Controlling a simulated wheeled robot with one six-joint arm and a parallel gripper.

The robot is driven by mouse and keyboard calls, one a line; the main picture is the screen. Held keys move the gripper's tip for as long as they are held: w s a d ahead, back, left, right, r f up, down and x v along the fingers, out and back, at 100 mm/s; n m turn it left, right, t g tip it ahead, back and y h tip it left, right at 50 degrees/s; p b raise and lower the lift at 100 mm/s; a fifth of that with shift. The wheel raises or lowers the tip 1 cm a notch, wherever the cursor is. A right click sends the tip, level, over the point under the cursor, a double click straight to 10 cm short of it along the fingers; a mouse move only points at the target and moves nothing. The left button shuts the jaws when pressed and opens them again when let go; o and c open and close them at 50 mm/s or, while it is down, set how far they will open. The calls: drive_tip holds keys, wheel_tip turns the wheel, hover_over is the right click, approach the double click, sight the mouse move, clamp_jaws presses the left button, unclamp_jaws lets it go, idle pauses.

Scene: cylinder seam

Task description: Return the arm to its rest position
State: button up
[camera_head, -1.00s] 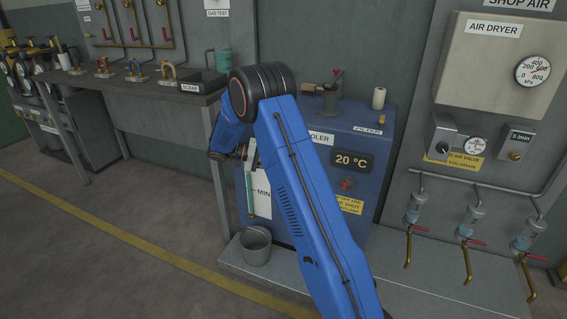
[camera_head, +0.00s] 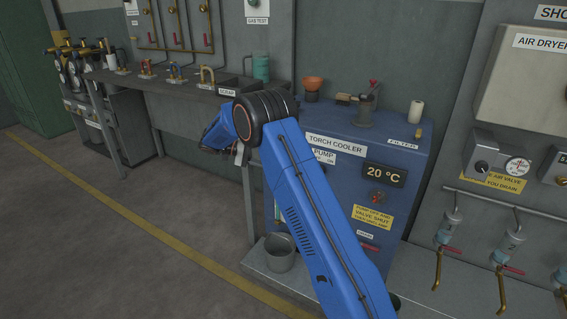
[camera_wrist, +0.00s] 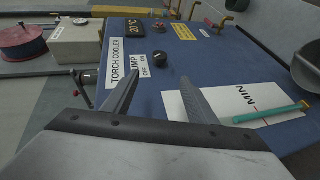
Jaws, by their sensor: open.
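My blue arm rises from the bottom of the head view and bends at a black elbow joint, with the forearm pointing left and away. My gripper shows in the wrist view (camera_wrist: 155,98) with two grey fingers spread apart and nothing between them. In the head view the gripper is mostly hidden behind the forearm and elbow. The blue torch cooler (camera_head: 400,165) stands behind the arm; in the wrist view its front panel (camera_wrist: 190,60) lies beyond the fingers, apart from them as far as I can tell.
A grey bucket (camera_head: 280,253) stands on the low plinth (camera_head: 262,268) beside the cooler. A workbench (camera_head: 185,84) with a scrap tray (camera_head: 240,86) is at the back left. Valves and brass pipes (camera_head: 440,245) line the right wall. The floor (camera_head: 110,240) at left is open.

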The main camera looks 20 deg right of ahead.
drive_tip(key=shift+w+a+r, duration=0.1)
drive_tip(key=shift+w+a, duration=0.05)
drive_tip(key=shift+a, duration=0.2)
drive_tip(key=s+d+r+n+t+y, duration=0.15)
drive_tip(key=s+r, duration=0.25)
drive_tip(key=s, duration=0.4)
drive_tip(key=s+d+r+n+t+y, duration=0.1)
drive_tip(key=s+r+t+y, duration=0.2)
drive_tip(key=s, duration=0.5)
drive_tip(key=s+d+r+n+y, duration=0.1)
drive_tip(key=s+r+y, duration=0.2)
drive_tip(key=s+r, duration=0.4)
drive_tip(key=s+a+f+n+t+y, duration=0.1)
drive_tip(key=s+a+f+t+y, duration=0.1)
drive_tip(key=s, duration=0.7)
drive_tip(key=s+a+f+n+t+y, duration=0.1)
drive_tip(key=s+a+f+t, duration=0.1)
drive_tip(key=s, duration=0.7)
drive_tip(key=s+a+f+n+t+y, duration=0.1)
drive_tip(key=s+a+f+t+y, duration=0.1)
drive_tip(key=s, duration=0.7)
drive_tip(key=shift+a+t+y, duration=0.2)
drive_tip(key=shift+t+y, duration=0.15)
drive_tip(key=shift+t, duration=0.5)
